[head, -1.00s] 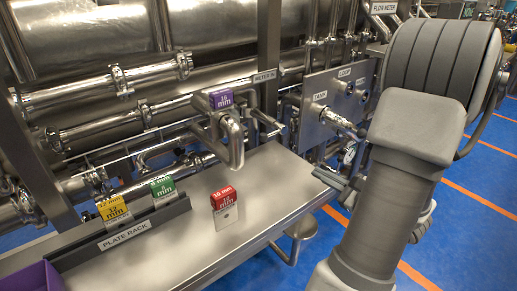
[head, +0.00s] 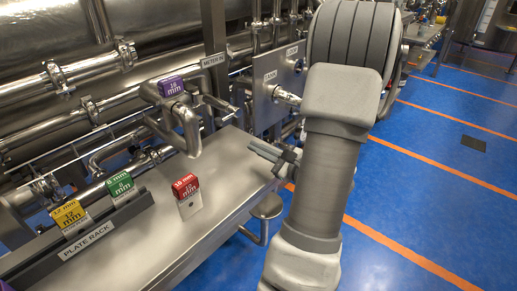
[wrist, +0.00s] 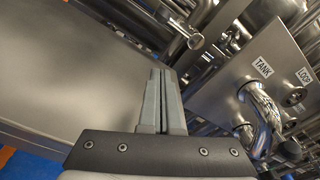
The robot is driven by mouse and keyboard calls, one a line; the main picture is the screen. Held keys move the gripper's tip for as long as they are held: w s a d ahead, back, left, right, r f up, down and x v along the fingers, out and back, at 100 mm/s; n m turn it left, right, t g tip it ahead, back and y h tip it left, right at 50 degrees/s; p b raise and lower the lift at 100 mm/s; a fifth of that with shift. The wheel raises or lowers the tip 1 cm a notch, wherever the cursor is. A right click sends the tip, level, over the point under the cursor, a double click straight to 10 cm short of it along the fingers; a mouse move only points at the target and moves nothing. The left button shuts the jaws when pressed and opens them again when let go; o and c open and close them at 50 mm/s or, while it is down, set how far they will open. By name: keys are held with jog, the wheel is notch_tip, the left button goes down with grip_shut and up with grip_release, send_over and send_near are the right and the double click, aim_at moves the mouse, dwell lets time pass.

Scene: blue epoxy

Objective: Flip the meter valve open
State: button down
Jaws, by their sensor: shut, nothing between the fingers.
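My gripper (head: 256,149) is shut and empty, at the right end of the steel bench in the head view. Its two fingers lie together in the wrist view (wrist: 160,75). A small metal handle-like fitting (head: 222,106) sticks out from the pipework below the METER IN sign (head: 214,60); I cannot tell for sure that it is the meter valve. In the wrist view a pipe fitting with a round end (wrist: 193,40) lies beyond the fingertips, apart from them. No label naming the valve or its position is readable.
The steel bench (head: 232,170) carries a red plate (head: 187,195) and a plate rack (head: 120,215) with yellow and green plates. A purple plate (head: 171,87) sits on the bent pipe. The TANK and LOOP panel (wrist: 240,85) stands right of my fingers. Blue floor is clear at right.

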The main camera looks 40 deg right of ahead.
aim_at(226, 116)
jog(key=w, duration=0.4)
jog(key=w+b, duration=0.1)
jog(key=w, duration=0.1)
jog(key=shift+a+f, duration=0.2)
jog(key=shift+f, duration=0.1)
jog(key=shift+w+a+r, duration=0.3)
jog(key=shift+a+r, duration=0.05)
jog(key=shift+r, duration=0.3)
jog(key=shift+w+a+r, duration=0.3)
jog(key=shift+r, duration=0.3)
jog(key=shift+w+a+r, duration=0.2)
jog(key=shift+a+r, duration=0.1)
jog(key=shift+r, duration=0.2)
